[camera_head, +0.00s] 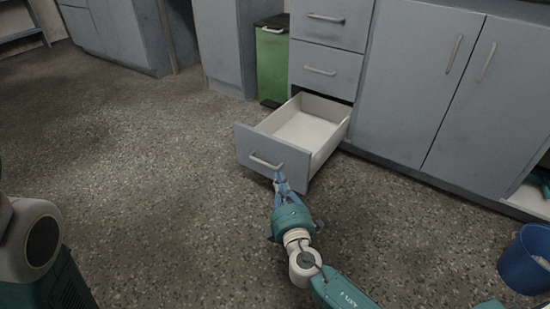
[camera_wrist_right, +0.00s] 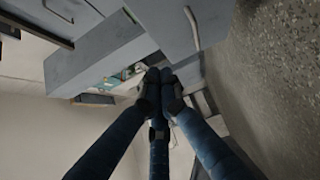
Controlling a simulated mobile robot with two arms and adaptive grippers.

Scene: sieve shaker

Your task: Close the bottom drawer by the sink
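The bottom drawer (camera_head: 275,152) is pulled well out of the grey cabinet and its pale inside looks empty. Its bar handle (camera_head: 266,162) is on the front panel. My right gripper (camera_head: 280,179) is low at the drawer front, just right of and below the handle in the head view. In the right wrist view its blue fingers (camera_wrist_right: 160,76) come together at the tips, with nothing seen between them. A bar handle (camera_wrist_right: 192,27) shows beside the tips there. I cannot tell whether the fingers touch the panel. My left gripper is out of view.
Two shut drawers (camera_head: 333,70) are above the open one. A green bin (camera_head: 272,65) stands left of them, and shut cabinet doors (camera_head: 420,85) are to the right. A blue bucket (camera_head: 525,262) is at the lower right. The speckled floor (camera_head: 150,170) left of the drawer is clear.

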